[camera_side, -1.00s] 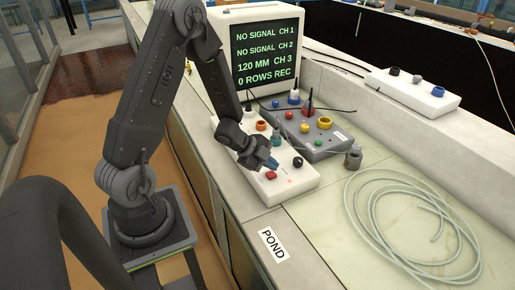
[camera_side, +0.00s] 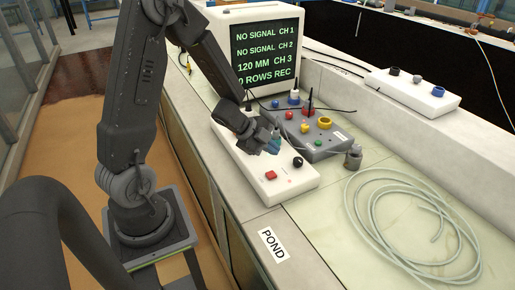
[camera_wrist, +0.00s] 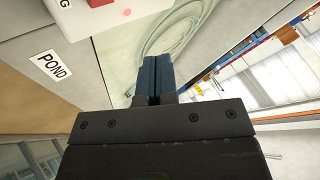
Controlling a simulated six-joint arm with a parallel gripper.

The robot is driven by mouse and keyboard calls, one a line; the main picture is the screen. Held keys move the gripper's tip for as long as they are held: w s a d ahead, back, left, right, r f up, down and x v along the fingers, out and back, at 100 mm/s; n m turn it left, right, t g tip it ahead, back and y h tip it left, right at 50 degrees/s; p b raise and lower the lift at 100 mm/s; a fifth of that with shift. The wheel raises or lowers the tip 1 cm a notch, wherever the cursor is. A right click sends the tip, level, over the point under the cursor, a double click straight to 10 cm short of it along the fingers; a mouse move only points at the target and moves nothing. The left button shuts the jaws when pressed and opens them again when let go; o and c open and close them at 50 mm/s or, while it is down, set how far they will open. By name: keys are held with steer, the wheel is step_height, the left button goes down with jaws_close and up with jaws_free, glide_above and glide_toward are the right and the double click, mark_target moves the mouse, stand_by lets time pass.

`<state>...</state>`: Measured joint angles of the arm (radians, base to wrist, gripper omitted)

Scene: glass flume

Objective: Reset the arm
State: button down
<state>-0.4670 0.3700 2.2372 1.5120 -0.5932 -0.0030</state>
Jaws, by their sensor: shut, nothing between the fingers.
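My gripper (camera_side: 273,146) is above the white control box (camera_side: 299,186) in the side view, with its fingers pointing right and down. In the wrist view its blue fingers (camera_wrist: 155,78) are pressed together with nothing between them. The white box carries a red button (camera_side: 270,175), a black knob (camera_side: 297,162) and a small red light. The gripper is apart from the red button, behind it. Part of the box's far half is hidden by my arm.
A grey box (camera_side: 322,147) with coloured knobs stands behind the white box. A monitor (camera_side: 262,58) stands at the back. A coiled hose (camera_side: 440,215) lies at right, near a small grey fitting (camera_side: 353,157). A POND label (camera_side: 272,244) marks the near ledge.

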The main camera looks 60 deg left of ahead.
stand_by(0.5)
step_height(320, 180, up, 13)
steer(key=n+t+y, duration=0.1)
steer(key=n+y, duration=0.6)
steer(key=s+d+r+n+g+h, duration=0.1)
steer(key=s+d+r+n+g, duration=0.1)
steer(key=s+d, duration=0.4)
steer(key=s+d+r+n+g+h, duration=0.1)
steer(key=s+d+r+n, duration=0.3)
steer(key=s, duration=0.6)
steer(key=shift+s+d+n+g+h, duration=0.4)
steer(key=shift+d+h, duration=0.2)
steer(key=shift+d, duration=0.65)
